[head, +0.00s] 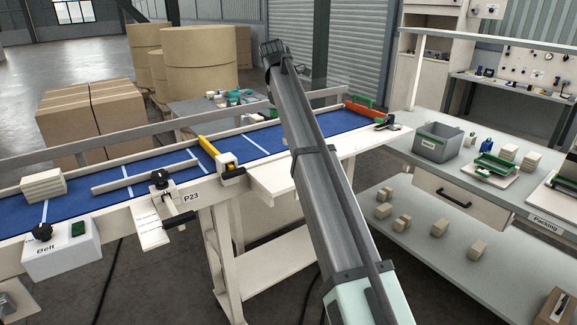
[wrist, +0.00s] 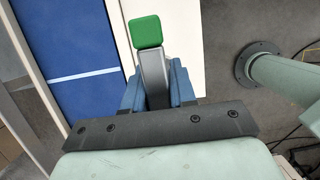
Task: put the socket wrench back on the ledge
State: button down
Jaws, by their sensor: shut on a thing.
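In the wrist view, my gripper (wrist: 160,92) has its blue fingers shut on a grey bar with a green square end, which I take for the socket wrench (wrist: 148,45). The green end points away from the gripper, toward the top of the picture. Behind it is a white surface that looks like the ledge (wrist: 190,45), beside the blue belt. Whether the wrench touches it I cannot tell. In the head view the white ledge (head: 365,143) runs along the near side of the belt.
The blue belt (head: 255,142) carries a yellow block (head: 210,150) and an orange block (head: 366,112). A black-knobbed clamp (head: 160,180) stands on the near rail. At right, the packing bench (head: 410,146) holds a grey bin (head: 437,142) and small boxes.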

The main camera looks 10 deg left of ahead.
jog(key=shift+f, duration=4.9)
jog(key=shift+f, duration=0.1)
jog(key=c, duration=0.9)
grip_release()
jog(key=v, duration=1.2)
